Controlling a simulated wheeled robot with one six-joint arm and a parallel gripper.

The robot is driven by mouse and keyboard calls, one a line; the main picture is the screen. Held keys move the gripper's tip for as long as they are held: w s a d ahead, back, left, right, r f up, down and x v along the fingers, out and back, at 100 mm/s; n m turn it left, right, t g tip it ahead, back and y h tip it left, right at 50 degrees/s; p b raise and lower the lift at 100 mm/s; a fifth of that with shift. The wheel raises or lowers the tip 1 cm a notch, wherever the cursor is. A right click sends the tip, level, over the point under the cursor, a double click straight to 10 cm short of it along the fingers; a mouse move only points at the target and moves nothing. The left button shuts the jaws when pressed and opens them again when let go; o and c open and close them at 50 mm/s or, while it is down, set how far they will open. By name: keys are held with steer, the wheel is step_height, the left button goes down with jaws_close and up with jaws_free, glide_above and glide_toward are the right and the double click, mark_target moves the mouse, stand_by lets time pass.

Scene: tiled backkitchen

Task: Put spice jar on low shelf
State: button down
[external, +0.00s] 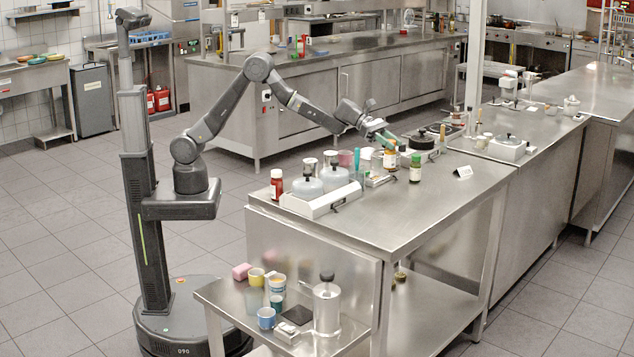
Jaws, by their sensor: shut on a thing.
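My gripper (387,138) is at the end of my outstretched arm, low over the far side of the steel worktop (420,208). It is shut on a small spice jar (391,160) with a pale band and brownish contents. The jar is upright; at this size I cannot tell whether its base touches the worktop. A red jar with a white lid (277,187) stands at the worktop's left end. A low steel shelf (237,297) is at the front left, and another shelf (425,318) is under the worktop.
A white tray with lidded containers (318,205) stands at the worktop's left. A small white sign (463,173) stands at the right. The worktop's front middle is clear.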

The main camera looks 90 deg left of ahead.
steer(key=s+a+r+n+t+y, duration=0.25)
steer(key=s+a+r, duration=0.55)
steer(key=a+r, duration=0.45)
steer(key=s+a+r+n+y, duration=0.3)
steer(key=s+a+r, duration=0.15)
steer(key=s, duration=0.35)
steer(key=s+a+r+n+y, duration=0.3)
steer(key=s+a+r+y, duration=0.1)
steer(key=s+a, duration=0.25)
steer(key=m+g+h+p, duration=0.2)
steer(key=m+g+h, duration=0.1)
steer(key=m+h, duration=0.55)
glide_above(390, 162)
steer(key=a, duration=0.2)
steer(key=shift+t+h, duration=0.25)
steer(key=shift+h, duration=0.15)
steer(key=f, duration=1.8)
steer(key=shift+w+a+f, duration=0.1)
steer(key=shift+a+f, duration=0.05)
steer(key=shift+a, duration=0.05)
steer(key=f, duration=0.2)
steer(key=f+b, duration=0.1)
steer(key=f, duration=0.2)
steer(key=shift+d+f, duration=0.2)
steer(key=shift+f, duration=2.45)
steer(key=shift+f, duration=0.1)
